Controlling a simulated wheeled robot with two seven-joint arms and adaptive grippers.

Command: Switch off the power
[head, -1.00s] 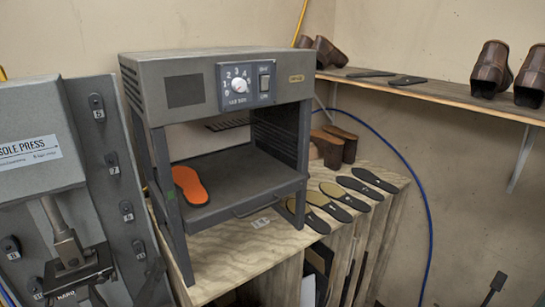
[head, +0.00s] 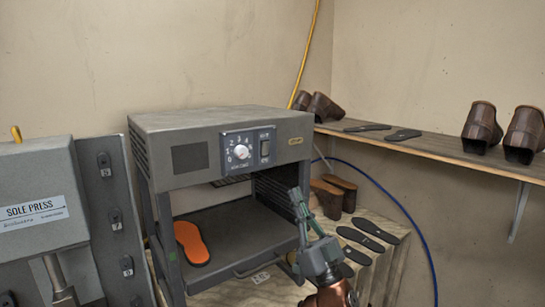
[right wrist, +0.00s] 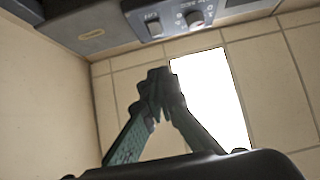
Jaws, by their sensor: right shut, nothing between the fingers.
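The grey machine (head: 180,128) stands on a wooden bench, with a control panel (head: 232,163) on its front. The panel carries a white dial (head: 241,152) with numbers around it. To the right of the dial is a dark rocker switch (head: 265,148); its position is too small to tell. In the right wrist view the switch (right wrist: 154,27) and dial (right wrist: 194,19) show near the top edge. My right gripper (head: 297,195) is shut and empty, below and to the right of the panel, apart from it. Its closed fingertips (right wrist: 160,82) point up in the right wrist view. My left gripper is not in view.
An orange sole (head: 190,241) lies on the machine's shelf. Dark soles (head: 360,239) and brown shoes (head: 333,192) are on the bench at right. The sole press (head: 40,215) stands at left. A wall shelf (head: 440,155) holds more shoes.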

